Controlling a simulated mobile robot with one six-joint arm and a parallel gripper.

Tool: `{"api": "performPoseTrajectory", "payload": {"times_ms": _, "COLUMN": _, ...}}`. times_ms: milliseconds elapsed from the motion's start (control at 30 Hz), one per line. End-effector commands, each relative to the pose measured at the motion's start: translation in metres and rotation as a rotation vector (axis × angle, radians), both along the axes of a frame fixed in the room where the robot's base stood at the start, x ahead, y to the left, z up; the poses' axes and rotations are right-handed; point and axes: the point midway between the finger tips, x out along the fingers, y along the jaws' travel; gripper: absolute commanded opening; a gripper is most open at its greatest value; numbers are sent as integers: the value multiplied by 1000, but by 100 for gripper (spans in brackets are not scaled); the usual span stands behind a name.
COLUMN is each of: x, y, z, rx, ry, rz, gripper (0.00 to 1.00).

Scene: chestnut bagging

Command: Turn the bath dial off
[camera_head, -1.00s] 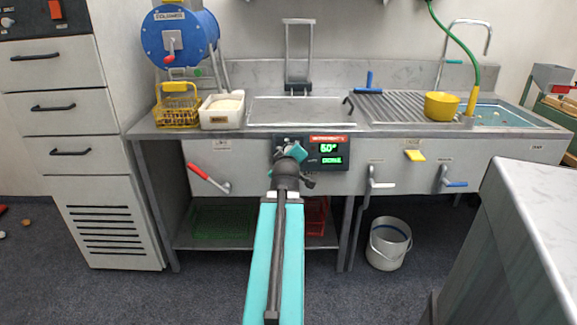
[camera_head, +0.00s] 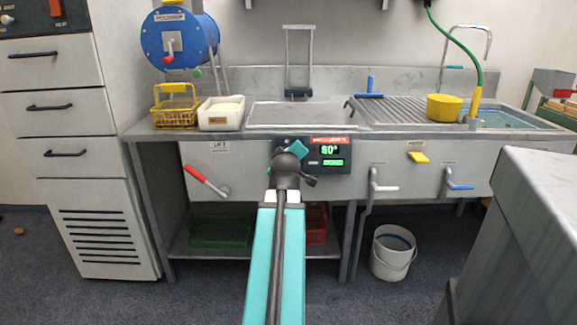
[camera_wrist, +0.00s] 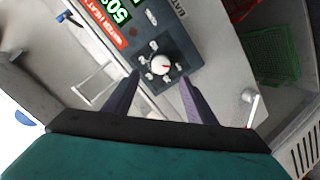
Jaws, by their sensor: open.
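The bath dial (camera_wrist: 161,64) is a round knob with a white centre and a red mark, on a dark control panel (camera_wrist: 150,42) with small labels around it. In the wrist view it shows between and just beyond the fingertips of my gripper (camera_wrist: 160,77). The fingers are apart, with nothing between them; I cannot see them touch the dial. In the head view my gripper (camera_head: 291,150) is in front of the left part of the panel (camera_head: 335,164) and hides the dial. Green digits are lit on the panel.
The panel is on the front of a steel sink bench (camera_head: 250,134). A red-handled lever (camera_head: 205,180) is to its left; white (camera_head: 385,188) and blue (camera_head: 460,187) handles are to its right. A bucket (camera_head: 391,262) stands below. A grey counter (camera_head: 530,200) is close at right.

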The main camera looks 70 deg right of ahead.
Motion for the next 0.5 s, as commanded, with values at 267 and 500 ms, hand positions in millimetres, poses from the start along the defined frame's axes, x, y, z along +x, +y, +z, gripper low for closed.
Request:
{"api": "performPoseTrajectory", "payload": {"times_ms": 267, "x": -1, "y": 3, "z": -2, "rx": -1, "ry": 0, "rz": -1, "gripper": 51}}
{"api": "performPoseTrajectory", "payload": {"times_ms": 500, "x": -2, "y": 6, "z": -2, "rx": -1, "ry": 0, "rz": -1, "gripper": 51}}
